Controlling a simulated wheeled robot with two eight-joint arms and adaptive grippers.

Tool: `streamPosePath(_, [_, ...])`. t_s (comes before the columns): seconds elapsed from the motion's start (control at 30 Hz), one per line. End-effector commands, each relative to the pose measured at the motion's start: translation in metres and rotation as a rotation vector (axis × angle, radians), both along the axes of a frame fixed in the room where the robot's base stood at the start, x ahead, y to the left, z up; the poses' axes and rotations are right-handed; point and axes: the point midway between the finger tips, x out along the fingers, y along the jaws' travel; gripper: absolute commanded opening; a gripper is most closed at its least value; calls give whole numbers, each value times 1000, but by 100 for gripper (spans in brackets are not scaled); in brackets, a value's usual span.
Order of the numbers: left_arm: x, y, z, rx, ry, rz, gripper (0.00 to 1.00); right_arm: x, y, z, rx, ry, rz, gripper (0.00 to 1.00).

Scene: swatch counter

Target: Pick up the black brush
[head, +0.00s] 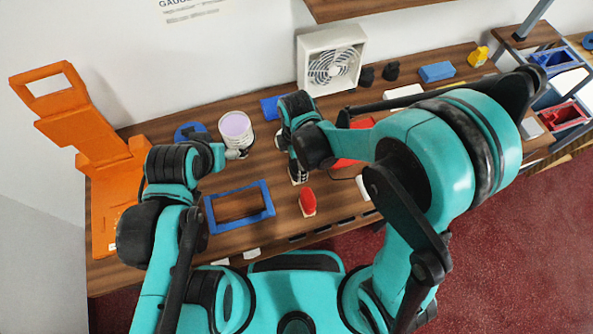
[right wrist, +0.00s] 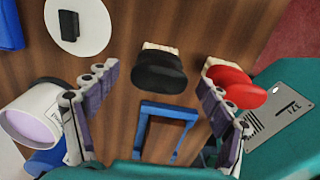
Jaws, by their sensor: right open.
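The black brush (right wrist: 160,72), with a pale bristle edge, lies on the wooden counter in the right wrist view. My right gripper (right wrist: 152,112) is open, its fingers apart on either side of the picture, with the brush between and beyond them, not gripped. In the head view my right gripper (head: 289,157) is over the middle of the counter, and I cannot make out the black brush there. My left gripper (head: 238,153) is close beside the white can (head: 236,128); its finger opening is too small to tell.
A red brush (right wrist: 232,84) lies just right of the black one. A blue frame (head: 240,224) lies nearby on the counter (head: 150,270). An orange stand (head: 85,130) is at the left, a white fan (head: 332,60) at the back.

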Motion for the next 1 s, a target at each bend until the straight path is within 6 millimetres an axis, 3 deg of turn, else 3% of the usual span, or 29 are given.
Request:
streamPosePath(0.03, [0,0,-6,0,0,0,87,0,2,-12,0,0,1,81])
streamPosePath(0.17, [0,0,-10,0,0,0,87,0,2,-26,0,-1,-1,81])
streamPosePath(0.43, [0,0,-10,0,0,0,87,0,1,-29,0,-1,-1,81])
streamPosePath(0.47, [0,0,-10,0,0,0,87,0,1,-29,0,-1,-1,78])
streamPosePath(0.6, [0,0,-10,0,0,0,87,0,1,-29,0,-1,-1,41])
streamPosePath(0.67, [0,0,-10,0,0,0,87,0,1,-29,0,-1,-1,28])
streamPosePath(1.0, [0,0,-10,0,0,0,87,0,1,-28,0,-1,-1,28])
